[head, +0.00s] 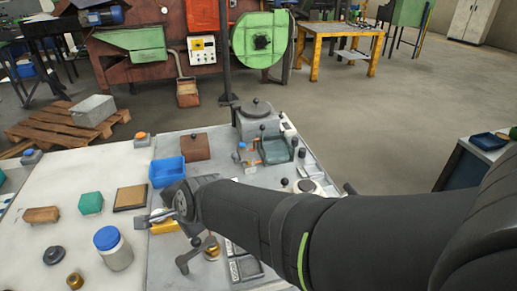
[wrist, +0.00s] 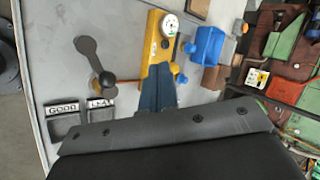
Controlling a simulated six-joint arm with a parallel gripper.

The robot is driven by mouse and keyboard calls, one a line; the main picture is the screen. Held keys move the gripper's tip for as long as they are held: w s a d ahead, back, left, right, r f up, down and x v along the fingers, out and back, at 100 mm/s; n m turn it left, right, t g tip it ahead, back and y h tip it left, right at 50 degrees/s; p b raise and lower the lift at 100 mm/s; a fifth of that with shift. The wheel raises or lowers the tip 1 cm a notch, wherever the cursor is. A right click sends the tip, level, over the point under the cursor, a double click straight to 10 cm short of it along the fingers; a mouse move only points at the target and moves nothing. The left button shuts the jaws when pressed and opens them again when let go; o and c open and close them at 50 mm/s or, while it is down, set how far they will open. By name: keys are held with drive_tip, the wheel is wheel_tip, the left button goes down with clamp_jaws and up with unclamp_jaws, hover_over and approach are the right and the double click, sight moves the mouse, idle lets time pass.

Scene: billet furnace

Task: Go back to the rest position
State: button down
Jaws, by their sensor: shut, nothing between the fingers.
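My gripper (head: 143,221) reaches in from the right over the table, its fingers pointing left. In the wrist view my gripper (wrist: 159,68) shows its two dark fingers together with nothing between them. A yellow block (head: 165,227) lies beneath or behind it, partly hidden. In the wrist view this yellow block (wrist: 153,50) carries a round white dial (wrist: 168,25), and the fingertips overlap its lower part in the picture. I cannot tell the gap between them.
A blue bin (head: 168,171), a wooden box (head: 196,147) and a lidded jar (head: 115,252) stand nearby. A lever (wrist: 95,60) and trays marked GOOD (wrist: 63,122) lie left in the wrist view. A grey lidded pot (head: 257,121) stands at the table's back. Open floor lies right of the table.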

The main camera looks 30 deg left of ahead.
idle(0.3)
drive_tip(key=w+a+f, duration=0.4)
drive_tip(key=f, duration=0.2)
drive_tip(key=shift+f, duration=0.3)
idle(0.3)
drive_tip(key=shift+r, duration=0.1)
idle(0.4)
drive_tip(key=w+d+f+n+g+h, duration=0.1)
drive_tip(key=w+d+f+n+g, duration=0.1)
drive_tip(key=w+d+n+g, duration=0.3)
drive_tip(key=w+n+g, duration=0.1)
drive_tip(key=w+n, duration=0.3)
drive_tip(key=shift+d, duration=0.15)
idle(2.6)
drive_tip(key=shift+w+d+r, duration=0.1)
